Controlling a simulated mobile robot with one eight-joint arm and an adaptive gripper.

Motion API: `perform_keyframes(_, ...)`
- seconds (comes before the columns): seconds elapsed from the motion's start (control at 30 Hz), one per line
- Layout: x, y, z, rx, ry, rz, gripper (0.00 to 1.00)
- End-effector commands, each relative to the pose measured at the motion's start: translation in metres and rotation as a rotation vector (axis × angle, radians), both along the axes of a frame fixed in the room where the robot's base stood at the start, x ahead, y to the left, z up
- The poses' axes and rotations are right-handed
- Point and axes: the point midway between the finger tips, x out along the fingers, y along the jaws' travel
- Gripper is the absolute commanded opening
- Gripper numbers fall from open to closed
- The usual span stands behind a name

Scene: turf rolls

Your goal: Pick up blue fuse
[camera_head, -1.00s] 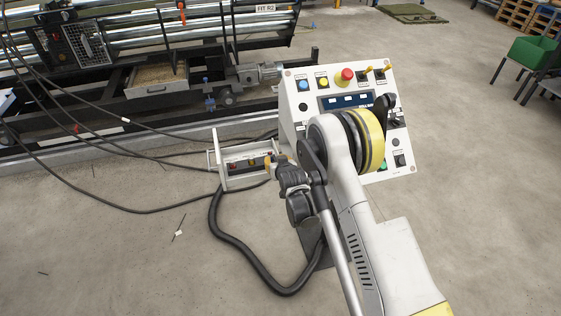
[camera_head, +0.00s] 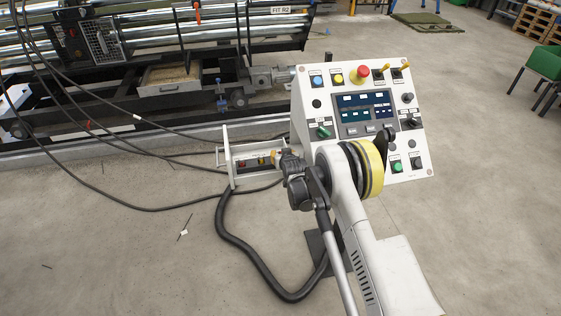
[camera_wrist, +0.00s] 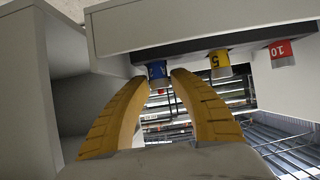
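The blue fuse (camera_wrist: 157,69) hangs from the underside of a grey housing in the wrist view, at the left end of a row. My gripper (camera_wrist: 160,78) is open, its two orange fingertips at either side of the blue fuse. A small gap seems to show at each side; contact is hard to judge. In the head view my gripper (camera_head: 277,157) is at the right end of the small fuse box (camera_head: 233,174) and hides the blue fuse.
A yellow fuse (camera_wrist: 219,63) marked 5 and a red fuse (camera_wrist: 281,54) marked 10 sit right of the blue one. A grey wall stands close left of my fingers. The control panel (camera_head: 318,88) rises behind my arm. A black hose (camera_head: 236,240) loops below on the floor.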

Motion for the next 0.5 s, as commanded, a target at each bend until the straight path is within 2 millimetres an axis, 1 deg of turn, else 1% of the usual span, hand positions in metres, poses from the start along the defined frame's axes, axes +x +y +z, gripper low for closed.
perform_keyframes(0.1, -0.0003, -0.0001, 0.0009, 0.000, 0.000, 0.000, 0.27)
perform_keyframes(0.13, -0.0003, -0.0001, 0.0009, 0.000, 0.000, 0.000, 0.23)
perform_keyframes(0.17, -0.0004, -0.0001, 0.0010, 0.000, 0.000, 0.000, 0.14)
perform_keyframes(0.2, -0.0004, -0.0001, 0.0010, 0.000, 0.000, 0.000, 0.02)
perform_keyframes(0.23, -0.0004, -0.0001, 0.0009, 0.000, 0.000, 0.000, 0.00)
perform_keyframes(0.5, -0.0005, -0.0002, 0.0009, 0.000, 0.000, 0.000, 0.00)
